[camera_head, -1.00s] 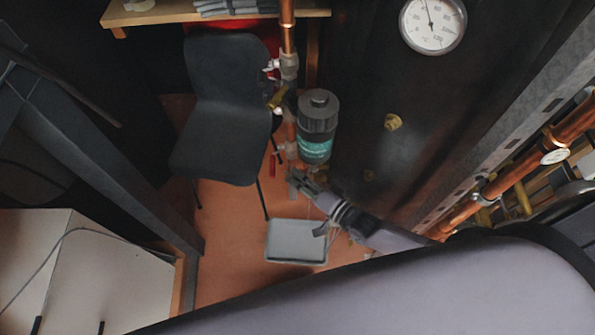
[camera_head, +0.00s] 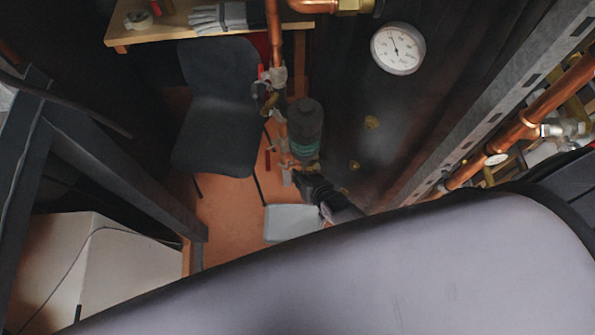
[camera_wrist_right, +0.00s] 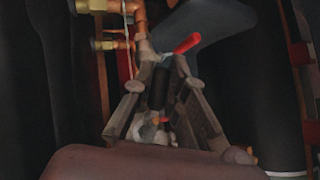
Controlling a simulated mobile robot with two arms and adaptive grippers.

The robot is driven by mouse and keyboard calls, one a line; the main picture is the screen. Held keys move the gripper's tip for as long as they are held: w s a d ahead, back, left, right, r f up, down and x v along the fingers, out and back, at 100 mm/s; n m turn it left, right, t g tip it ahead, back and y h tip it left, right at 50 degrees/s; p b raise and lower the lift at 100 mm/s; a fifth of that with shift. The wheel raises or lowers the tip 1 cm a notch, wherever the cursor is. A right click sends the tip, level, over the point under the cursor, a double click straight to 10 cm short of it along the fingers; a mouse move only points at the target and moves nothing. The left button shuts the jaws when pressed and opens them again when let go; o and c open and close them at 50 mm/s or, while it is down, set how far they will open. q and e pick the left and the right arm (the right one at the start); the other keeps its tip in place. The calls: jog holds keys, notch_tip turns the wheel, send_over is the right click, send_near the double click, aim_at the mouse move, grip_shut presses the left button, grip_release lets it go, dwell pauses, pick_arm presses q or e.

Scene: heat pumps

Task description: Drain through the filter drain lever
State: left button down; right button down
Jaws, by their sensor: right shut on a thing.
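The filter (camera_head: 305,122), a dark cylinder with a green label, stands on the copper pipework in the middle of the head view. My right gripper (camera_head: 298,176) is just below it. In the right wrist view my right gripper (camera_wrist_right: 165,75) has its two fingers closing around a small dark part, which I take to be the filter drain lever (camera_wrist_right: 160,88). Its exact shape is hard to make out between the fingers. A red handle (camera_wrist_right: 187,43) sticks out just beyond the fingertips. My left gripper is not in view.
A grey tray (camera_head: 285,222) lies on the floor below the filter. A dark chair (camera_head: 220,110) stands left of the pipes, near a table (camera_head: 165,32) with gloves (camera_head: 222,17). A dark tank with a round gauge (camera_head: 398,48) is on the right.

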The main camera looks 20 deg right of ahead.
jog(key=shift+s+d+f+n+g+h+p, duration=0.15)
jog(key=shift+d+n+g+h+p, duration=0.2)
jog(key=shift+h+p, duration=0.35)
jog(key=shift+d, duration=0.15)
jog(key=c, duration=1.6)
grip_release()
jog(key=v, duration=1.2)
